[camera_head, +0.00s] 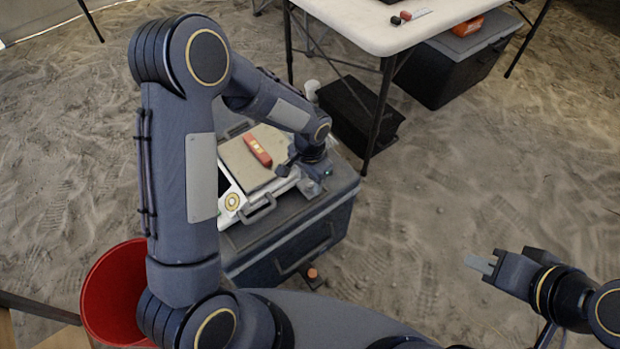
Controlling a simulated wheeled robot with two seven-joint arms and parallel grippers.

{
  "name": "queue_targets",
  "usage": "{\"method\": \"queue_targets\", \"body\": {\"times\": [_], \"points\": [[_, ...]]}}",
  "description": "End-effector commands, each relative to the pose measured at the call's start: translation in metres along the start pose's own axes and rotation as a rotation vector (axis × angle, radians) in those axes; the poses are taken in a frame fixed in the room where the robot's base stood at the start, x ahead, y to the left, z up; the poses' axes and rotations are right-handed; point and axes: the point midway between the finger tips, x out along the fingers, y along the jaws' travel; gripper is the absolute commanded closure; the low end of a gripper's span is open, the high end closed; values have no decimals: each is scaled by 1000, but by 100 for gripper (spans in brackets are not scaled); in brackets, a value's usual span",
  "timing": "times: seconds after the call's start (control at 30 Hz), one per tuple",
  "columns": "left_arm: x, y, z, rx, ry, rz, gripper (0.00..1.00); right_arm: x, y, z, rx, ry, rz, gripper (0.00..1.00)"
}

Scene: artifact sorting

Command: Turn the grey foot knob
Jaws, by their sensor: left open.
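I cannot pick out the grey foot knob for certain. A small round foot with an orange-brown top (312,274) stands low at the front of the dark grey case (290,252). On the case lies a white and beige device (246,160) with a grey handle (258,209). My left gripper (298,176) is open, pointing down at the right edge of the device, and its wrist hides what is under it. My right gripper (482,265) is over the sand at the right, away from the case, and its finger gap is unclear.
A red tool (257,151) lies on the device. A red bucket (112,300) stands left of the case. A white table (385,28) with thin dark legs is behind, with black boxes (360,112) under and beside it.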

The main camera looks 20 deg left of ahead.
Motion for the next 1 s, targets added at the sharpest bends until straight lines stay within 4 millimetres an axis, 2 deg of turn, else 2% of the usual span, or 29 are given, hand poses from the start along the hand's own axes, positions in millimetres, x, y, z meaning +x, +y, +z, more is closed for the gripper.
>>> {"method": "queue_targets", "body": {"times": [0.2,0.4,0.53,1.0], "points": [[-42,0,-1,0,5,-1,57,-12,-5,-6,0,0,0,80],[-66,0,-1,1,3,0,57,-17,-8,-9,0,0,0,80],[-71,0,-1,0,2,0,57,-18,-8,-9,0,0,0,80],[-71,0,0,1,1,0,57,-17,-8,-9,0,0,0,80]]}}
